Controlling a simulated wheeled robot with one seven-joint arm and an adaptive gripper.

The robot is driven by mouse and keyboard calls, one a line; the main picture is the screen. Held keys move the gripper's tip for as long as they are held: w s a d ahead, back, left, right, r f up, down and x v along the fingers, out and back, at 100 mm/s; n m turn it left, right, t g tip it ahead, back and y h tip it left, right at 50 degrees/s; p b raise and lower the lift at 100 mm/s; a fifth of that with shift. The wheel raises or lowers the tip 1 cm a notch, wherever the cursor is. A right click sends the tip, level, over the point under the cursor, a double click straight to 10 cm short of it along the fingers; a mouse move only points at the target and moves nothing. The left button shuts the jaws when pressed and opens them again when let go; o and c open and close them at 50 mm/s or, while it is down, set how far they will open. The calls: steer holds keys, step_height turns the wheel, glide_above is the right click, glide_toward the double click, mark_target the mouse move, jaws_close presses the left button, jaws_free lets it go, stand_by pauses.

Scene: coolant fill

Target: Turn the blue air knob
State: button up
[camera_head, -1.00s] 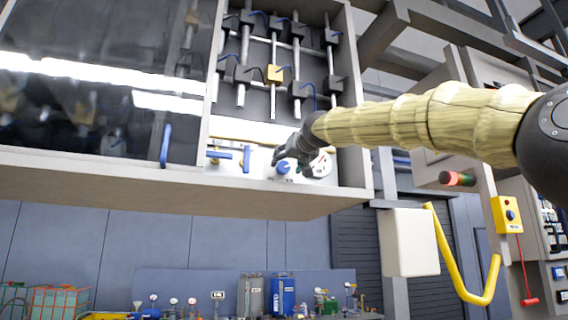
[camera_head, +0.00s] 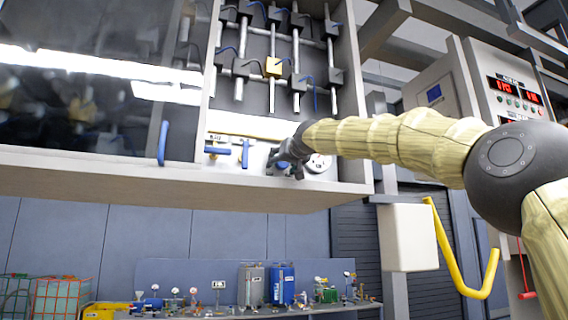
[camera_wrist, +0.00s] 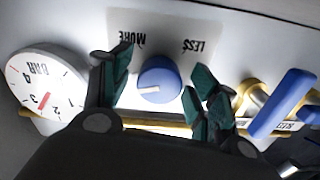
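The blue air knob (camera_wrist: 160,80) is round with a white pointer mark, on a light panel between the printed words MORE and LESS, which appear upside down in the wrist view. My gripper (camera_wrist: 158,84) is open, with one green-padded finger on each side of the knob. Gaps show between the fingers and the knob, so I see no contact. In the head view my gripper (camera_head: 284,165) is at the panel inside the cabinet and covers most of the knob.
A round BAR gauge (camera_wrist: 46,84) is beside the knob, left in the wrist view. Blue lever handles (camera_wrist: 284,104) are on the other side; one hangs down in the head view (camera_head: 245,154). The cabinet's bottom ledge (camera_head: 180,183) runs below my gripper.

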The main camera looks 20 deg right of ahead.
steer(key=c, duration=0.9)
steer(key=shift+r+n+p, duration=0.15)
steer(key=shift+n+p, duration=0.25)
steer(key=shift+p, duration=0.05)
steer(key=o, duration=1)
steer(key=shift+d, duration=0.1)
